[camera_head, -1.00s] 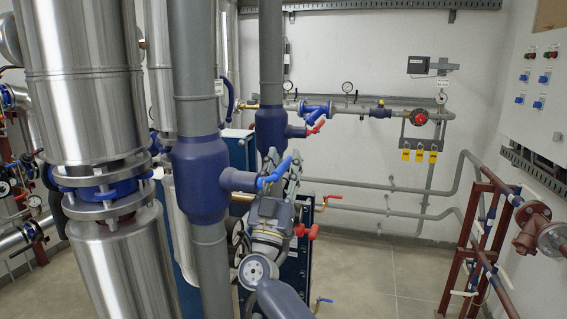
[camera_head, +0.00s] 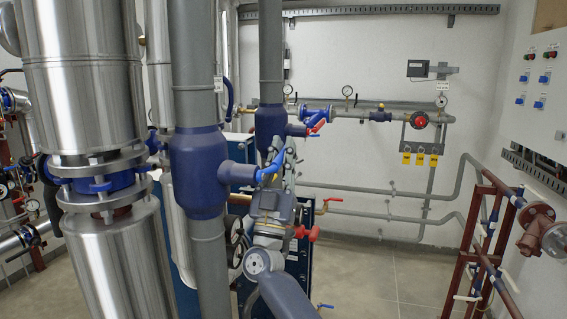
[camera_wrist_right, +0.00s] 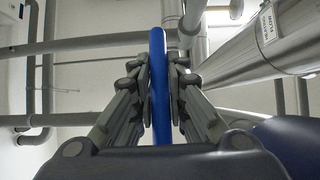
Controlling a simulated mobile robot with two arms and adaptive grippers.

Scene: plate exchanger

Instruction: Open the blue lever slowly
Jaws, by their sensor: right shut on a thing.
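The blue lever (camera_head: 268,172) sits on the stub of the large blue valve body (camera_head: 199,173) on a grey vertical pipe. It slants up and to the right from its pivot, and its outer end is partly hidden by my gripper. My right gripper (camera_head: 283,160) is shut on the lever. In the right wrist view the blue lever (camera_wrist_right: 159,85) stands upright between the two fingers of the right gripper (camera_wrist_right: 161,88). My left gripper is not in view.
A second blue valve (camera_head: 270,128) with a red lever (camera_head: 317,126) is close behind. A red handle (camera_head: 306,233) is just right of my right wrist. Large metal-clad pipes (camera_head: 82,80) fill the left. Open floor (camera_head: 365,275) lies to the right, before a red-brown pipe frame (camera_head: 478,250).

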